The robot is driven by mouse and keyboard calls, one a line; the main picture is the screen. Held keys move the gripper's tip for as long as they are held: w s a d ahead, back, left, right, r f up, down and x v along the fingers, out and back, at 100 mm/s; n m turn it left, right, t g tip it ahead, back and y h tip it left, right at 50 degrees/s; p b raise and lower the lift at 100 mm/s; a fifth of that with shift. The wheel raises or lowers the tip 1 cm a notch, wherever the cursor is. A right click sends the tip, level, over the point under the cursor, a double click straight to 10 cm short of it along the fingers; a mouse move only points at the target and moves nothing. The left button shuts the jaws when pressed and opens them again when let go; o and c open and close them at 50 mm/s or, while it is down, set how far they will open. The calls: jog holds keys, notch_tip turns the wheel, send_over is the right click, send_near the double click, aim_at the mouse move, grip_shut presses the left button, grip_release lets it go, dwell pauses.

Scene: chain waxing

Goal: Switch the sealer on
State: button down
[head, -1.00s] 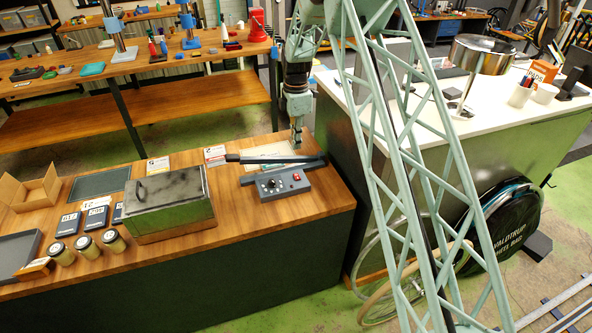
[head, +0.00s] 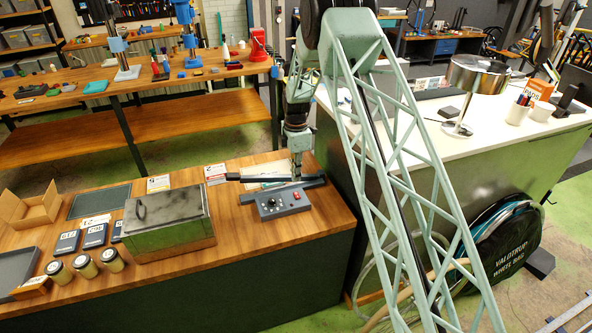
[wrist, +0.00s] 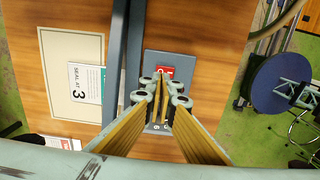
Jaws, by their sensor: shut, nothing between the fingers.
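The sealer (head: 270,207) is a grey box with a dark lever arm (head: 255,178), a dial and a red switch (head: 297,196) on its front panel. It stands on the wooden bench. In the wrist view the panel (wrist: 190,62) lies below my gripper, and the red switch (wrist: 165,71) shows just beyond the fingertips. My gripper (head: 297,177) points down over the sealer, behind the switch in the head view. Its fingers (wrist: 163,78) are shut with nothing between them. I cannot tell whether they touch the sealer. The fingers hide part of the panel.
A "SEAL AT 3" card (wrist: 86,84) lies on a pale sheet (wrist: 58,48) beside the sealer. A metal lidded box (head: 168,220) stands left of the sealer, with jars (head: 85,266) farther left. A white-topped counter (head: 430,118) rises close on the right.

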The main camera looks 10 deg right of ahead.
aim_at(297, 195)
jog(key=shift+f+p, duration=0.35)
jog(key=shift+f, duration=3.05)
jog(key=shift+f+b, duration=0.25)
jog(key=shift+b, duration=0.05)
jog(key=shift+w+f, duration=0.1)
jog(key=shift+f, duration=0.05)
jog(key=shift+s+b, duration=0.2)
jog(key=shift+b, duration=0.1)
jog(key=shift+s+r, duration=0.25)
jog(key=shift+s, duration=0.2)
jog(key=shift+s+d, duration=0.1)
jog(key=shift+r, duration=0.15)
